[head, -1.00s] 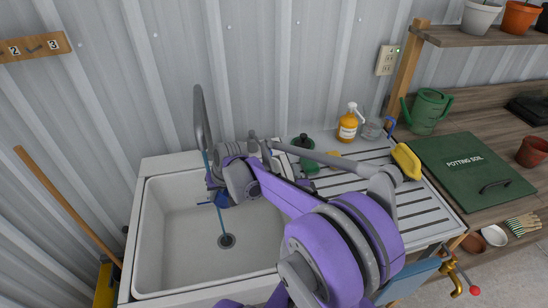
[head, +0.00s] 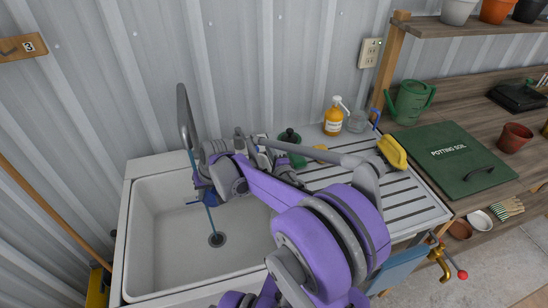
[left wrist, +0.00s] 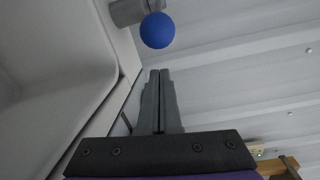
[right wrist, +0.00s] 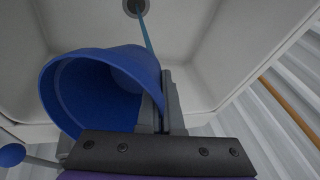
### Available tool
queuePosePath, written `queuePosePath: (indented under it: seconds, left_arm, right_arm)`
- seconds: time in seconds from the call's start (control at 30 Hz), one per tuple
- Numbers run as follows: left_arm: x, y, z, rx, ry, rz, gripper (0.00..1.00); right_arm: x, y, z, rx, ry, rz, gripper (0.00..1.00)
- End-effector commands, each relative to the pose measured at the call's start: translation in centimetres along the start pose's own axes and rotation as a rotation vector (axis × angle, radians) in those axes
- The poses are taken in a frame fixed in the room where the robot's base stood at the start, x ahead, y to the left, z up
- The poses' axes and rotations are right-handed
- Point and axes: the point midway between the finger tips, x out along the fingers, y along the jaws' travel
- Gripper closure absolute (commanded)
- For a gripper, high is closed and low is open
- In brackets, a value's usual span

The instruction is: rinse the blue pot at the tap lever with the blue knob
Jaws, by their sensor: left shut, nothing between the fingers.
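The blue pot (right wrist: 85,90) shows in the right wrist view, tilted with its mouth to the left, over the sink basin. My right gripper (right wrist: 165,80) is shut on its rim wall. In the head view my arm hides most of the pot. The tap (head: 184,105) stands at the sink's back edge, and a thin blue water stream (head: 208,217) falls to the drain. The stream passes close to the pot; I cannot tell whether it hits it. The blue knob (left wrist: 157,30) is just ahead of my left gripper (left wrist: 160,73), which is shut, empty and apart from it.
The white sink (head: 150,270) has a ribbed draining board on its right. There stand an orange soap bottle (head: 334,119), a dark green bottle (head: 290,150) and a yellow brush (head: 392,152). A green potting soil lid (head: 450,175) lies farther right. The corrugated wall is close behind.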

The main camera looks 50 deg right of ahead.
Motion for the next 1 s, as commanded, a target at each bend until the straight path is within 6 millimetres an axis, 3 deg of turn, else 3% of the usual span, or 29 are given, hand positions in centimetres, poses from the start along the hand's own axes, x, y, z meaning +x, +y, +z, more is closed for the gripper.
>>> queuePosePath:
  seconds: [0.3, 0.8, 1.0]
  left_arm:
    - [-1.2, 0.0, 3.2, 0.000, -0.001, 0.001, 1.00]
    - [-1.5, 0.0, 3.9, 0.001, 0.000, 0.001, 1.00]
    - [-2.0, 0.5, 6.3, 0.001, -0.002, 0.001, 1.00]
  right_arm:
    - [0.0, 0.0, 0.0, 0.000, 0.000, 0.000, 1.00]
    - [0.0, 0.0, 0.0, 0.000, 0.000, 0.000, 1.00]
    - [0.0, 0.0, 0.0, 0.000, 0.000, 0.000, 1.00]
